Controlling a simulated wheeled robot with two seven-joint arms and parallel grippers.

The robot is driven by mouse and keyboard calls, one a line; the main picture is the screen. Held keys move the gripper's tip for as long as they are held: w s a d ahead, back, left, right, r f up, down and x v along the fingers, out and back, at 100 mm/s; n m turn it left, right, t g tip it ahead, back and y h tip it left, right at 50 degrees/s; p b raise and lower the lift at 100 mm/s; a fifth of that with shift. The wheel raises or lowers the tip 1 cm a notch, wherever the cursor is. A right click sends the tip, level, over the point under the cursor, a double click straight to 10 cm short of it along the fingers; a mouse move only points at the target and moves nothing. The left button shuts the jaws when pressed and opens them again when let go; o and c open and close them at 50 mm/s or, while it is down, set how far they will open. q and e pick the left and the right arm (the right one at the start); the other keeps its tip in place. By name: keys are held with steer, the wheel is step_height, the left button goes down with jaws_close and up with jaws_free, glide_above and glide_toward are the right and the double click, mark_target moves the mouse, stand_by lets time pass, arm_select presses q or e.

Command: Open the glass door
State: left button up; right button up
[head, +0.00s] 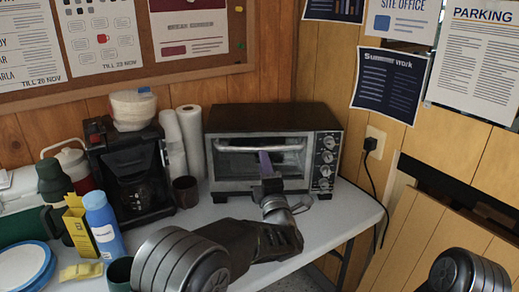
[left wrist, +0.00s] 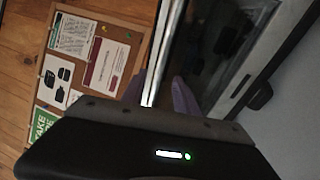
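The glass door (head: 238,165) is the front of a toaster oven (head: 270,117) on the white table. It looks shut in the head view. A pale bar handle (head: 232,149) runs across its top. My left gripper (head: 265,160) is at the middle of the handle, its purple fingers pointing at the door. In the left wrist view the fingers (left wrist: 162,92) stand apart, with the bright handle bar (left wrist: 166,40) running between them and a gap beside it. I cannot tell whether they touch it. The dark glass (left wrist: 222,45) lies right of the bar. My right gripper is out of view.
A coffee maker (head: 128,175), paper towel rolls (head: 191,140) and a dark mug (head: 186,191) stand left of the oven. A blue bottle (head: 104,226) and plates (head: 22,268) are nearer. A socket with a plug (head: 371,145) is right of it. The table before the door is mostly clear.

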mark_target(260, 149)
arm_select(q)
steer(key=p+x, duration=0.1)
steer(key=x, duration=0.6)
steer(key=shift+c, duration=0.2)
jaws_close()
stand_by(1.2)
